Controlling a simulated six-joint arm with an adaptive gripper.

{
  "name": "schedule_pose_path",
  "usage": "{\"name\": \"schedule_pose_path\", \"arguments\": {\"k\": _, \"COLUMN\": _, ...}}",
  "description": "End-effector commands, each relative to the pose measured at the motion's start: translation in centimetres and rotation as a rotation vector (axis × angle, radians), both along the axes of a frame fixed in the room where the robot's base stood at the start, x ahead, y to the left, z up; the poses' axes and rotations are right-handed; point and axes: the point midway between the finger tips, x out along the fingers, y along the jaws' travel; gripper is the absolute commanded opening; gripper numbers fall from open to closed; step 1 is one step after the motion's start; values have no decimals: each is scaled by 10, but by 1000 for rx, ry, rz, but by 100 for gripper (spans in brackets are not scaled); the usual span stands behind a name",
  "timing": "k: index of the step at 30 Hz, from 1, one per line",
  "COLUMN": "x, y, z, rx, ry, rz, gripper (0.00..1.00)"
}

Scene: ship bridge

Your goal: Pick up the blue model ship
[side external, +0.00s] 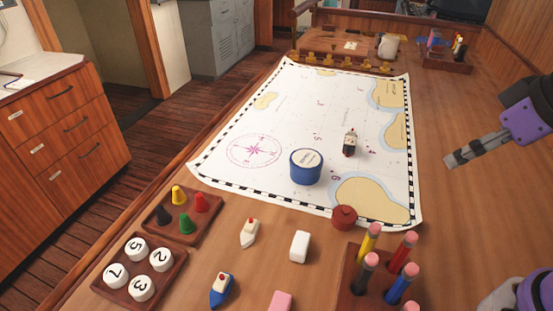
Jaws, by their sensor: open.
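The blue model ship (221,290) is at the bottom of the side external view. It has a blue hull, a white top and a small red part on it. It lies on the wooden table, right of the tray of numbered discs. My gripper (452,161) is at the right side of the view, over the bare table to the right of the chart. It is open and empty, far from the blue ship. A white model ship (249,233) stands just beyond the blue one, and a dark-hulled ship (349,143) stands on the chart.
A tray with numbered discs (180,270) and a tray with colored pawns (160,232) are at left. A white block (299,246), a pink block (281,301) and a pencil holder (352,289) are to the right. A blue tin (306,167) stands on the chart (290,110).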

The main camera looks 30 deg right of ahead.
Motion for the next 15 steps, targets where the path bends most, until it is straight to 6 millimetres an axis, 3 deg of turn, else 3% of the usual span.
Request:
{"name": "schedule_pose_path", "arguments": {"k": 10, "x": 2, "y": 2, "z": 1, "rx": 0, "ry": 1, "rz": 10, "gripper": 100}}
{"name": "schedule_pose_path", "arguments": {"k": 13, "x": 14, "y": 16, "z": 3, "rx": 3, "ry": 12, "rz": 65, "gripper": 100}}
{"name": "schedule_pose_path", "arguments": {"k": 15, "x": 29, "y": 38, "z": 4, "rx": 4, "ry": 25, "rz": 138, "gripper": 100}}
